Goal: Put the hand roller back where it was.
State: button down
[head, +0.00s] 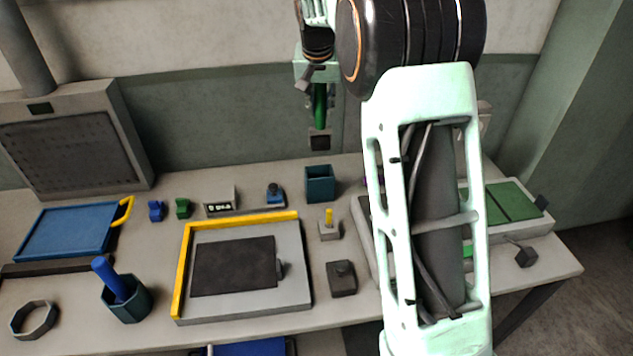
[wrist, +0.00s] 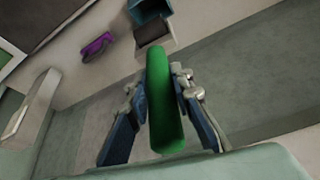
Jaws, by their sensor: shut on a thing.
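The hand roller has a green handle (head: 320,106) and a dark blocky head (head: 320,141). My gripper (head: 318,84) is shut on the handle. It holds the roller upright, head down, in the air above the back of the bench, against the wall as seen in the head view. In the wrist view the green handle (wrist: 164,110) runs between the two fingers, and the dark head (wrist: 152,33) shows at its far end. A teal open box (head: 320,183) stands on the bench below the roller. It also shows beyond the head in the wrist view (wrist: 148,9).
A teal cup (head: 128,305) with a blue handle in it stands front left. A grey press bed (head: 250,302) with a yellow edge fills the middle. A small block with a yellow peg (head: 329,231) is near the box. My arm hides part of the right-hand tray (head: 520,225).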

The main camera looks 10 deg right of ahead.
jog(key=shift+w, duration=0.2)
jog(key=shift+f, duration=0.3)
notch_tip(320, 180, down, 17)
jog(key=p, duration=0.1)
jog(key=shift+f, duration=0.1)
